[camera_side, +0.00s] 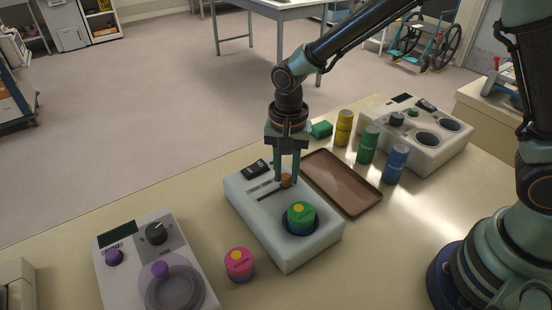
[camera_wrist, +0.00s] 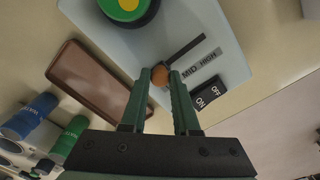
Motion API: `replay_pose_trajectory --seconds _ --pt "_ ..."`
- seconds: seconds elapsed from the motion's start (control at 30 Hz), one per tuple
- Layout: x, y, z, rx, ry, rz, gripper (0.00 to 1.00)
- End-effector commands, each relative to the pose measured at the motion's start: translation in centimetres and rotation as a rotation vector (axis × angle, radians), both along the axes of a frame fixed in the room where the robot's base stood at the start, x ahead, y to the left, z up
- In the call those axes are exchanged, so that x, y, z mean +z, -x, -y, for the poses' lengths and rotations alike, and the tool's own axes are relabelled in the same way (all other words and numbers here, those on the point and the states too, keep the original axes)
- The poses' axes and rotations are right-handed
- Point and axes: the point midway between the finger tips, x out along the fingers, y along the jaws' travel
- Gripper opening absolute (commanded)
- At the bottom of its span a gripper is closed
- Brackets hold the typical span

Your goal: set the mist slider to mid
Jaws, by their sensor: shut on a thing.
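The mist unit (camera_side: 250,212) is a pale blue-grey box in the middle of the bench. Its slider knob (camera_wrist: 160,76) is small and orange-brown; it also shows between the fingertips in the side view (camera_side: 286,181). My gripper (camera_side: 285,179) points down and is shut on the knob, with a finger on either side in the wrist view. The dark slot (camera_wrist: 188,48) runs from the knob toward the upper right, empty. The label strip (camera_wrist: 203,66) reads MID and HIGH; the knob sits left of MID. Any label further left is hidden behind my finger.
A green-and-yellow canister (camera_side: 301,216) sits in the unit's well. An ON/OFF switch (camera_wrist: 207,97) is beside the labels. A brown tray (camera_side: 342,182), yellow, green and blue canisters (camera_side: 397,163), a pink canister (camera_side: 239,262) and two other control units stand around.

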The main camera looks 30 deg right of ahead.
Motion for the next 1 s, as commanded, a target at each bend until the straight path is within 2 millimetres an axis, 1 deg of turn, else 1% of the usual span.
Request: replay_pose_trajectory --seconds 0.83,0.93,1.0 --pt "0.1 0.0 0.0 0.0 0.0 0.0 0.0" --pt "0.1 0.0 -0.5 0.001 -0.001 0.001 0.0" --pt "0.1 0.0 -1.5 0.003 -0.001 0.001 0.0"
